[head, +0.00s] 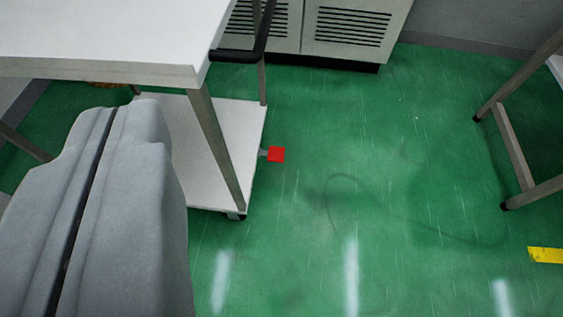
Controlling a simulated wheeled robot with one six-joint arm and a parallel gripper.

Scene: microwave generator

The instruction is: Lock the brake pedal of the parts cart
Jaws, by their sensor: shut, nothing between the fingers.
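The parts cart (225,135) stands left of centre, with a white lower shelf, grey metal legs and a dark push handle (240,56) at its upper right. Its red brake pedal (276,154) sticks out from the right side of the lower shelf, low over the floor. I cannot tell the pedal's angle from here. My gripper (110,112) fills the lower left as a large grey shape, its two fingers pressed together along a dark seam. It is shut and empty. It appears left of the pedal, apart from it, and hides part of the cart's shelf.
A white table top (100,35) spans the upper left, close to my gripper. A grey vented cabinet (345,28) stands at the back wall. A metal-legged frame (515,150) stands at the right, near a yellow floor mark (545,255). The green floor right of the pedal is clear.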

